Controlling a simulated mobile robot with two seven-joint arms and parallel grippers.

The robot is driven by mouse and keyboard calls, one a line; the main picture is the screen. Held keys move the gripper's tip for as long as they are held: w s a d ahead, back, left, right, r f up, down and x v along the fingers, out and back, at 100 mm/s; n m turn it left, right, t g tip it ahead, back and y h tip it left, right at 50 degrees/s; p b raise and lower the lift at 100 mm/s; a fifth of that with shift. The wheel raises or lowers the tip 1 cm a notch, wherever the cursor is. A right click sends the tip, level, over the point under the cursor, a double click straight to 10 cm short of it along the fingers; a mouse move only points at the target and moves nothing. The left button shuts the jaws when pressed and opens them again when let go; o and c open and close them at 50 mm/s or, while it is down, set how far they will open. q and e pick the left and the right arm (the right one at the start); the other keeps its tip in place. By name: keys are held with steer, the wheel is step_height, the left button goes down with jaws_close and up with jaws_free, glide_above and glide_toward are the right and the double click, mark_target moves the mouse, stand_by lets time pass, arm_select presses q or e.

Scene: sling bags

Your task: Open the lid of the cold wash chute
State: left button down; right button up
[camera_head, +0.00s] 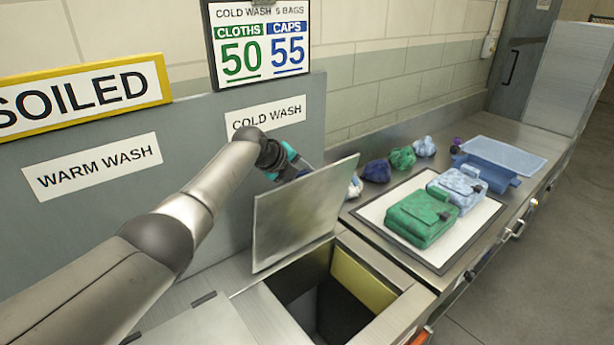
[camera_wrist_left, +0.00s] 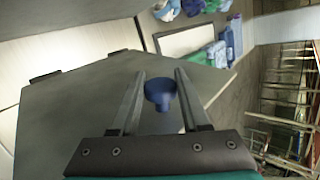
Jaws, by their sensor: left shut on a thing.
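The cold wash chute lid (camera_head: 300,215) is a grey metal plate, raised steeply from the counter under the COLD WASH label (camera_head: 266,116). Below it the square chute opening (camera_head: 345,300) shows a yellow inner wall and a dark inside. My left gripper (camera_head: 300,168) is at the far side of the lid, near its upper edge, and its fingertips are partly hidden by the lid. In the left wrist view, the gripper (camera_wrist_left: 160,95) is shut on the lid's blue knob (camera_wrist_left: 160,93), with the lid's grey face (camera_wrist_left: 75,105) behind it. My right gripper is not in view.
Right of the opening, a white-topped tray (camera_head: 385,205) holds a green bag (camera_head: 422,218) and a light blue bag (camera_head: 458,190). A flat closed lid (camera_head: 195,328) is at the front left.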

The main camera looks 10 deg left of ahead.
arm_select(q)
steer(key=shift+r, duration=0.1)
steer(key=shift+c, duration=1.9)
jaws_free()
steer(key=v, duration=1.5)
steer(key=shift+a, duration=0.1)
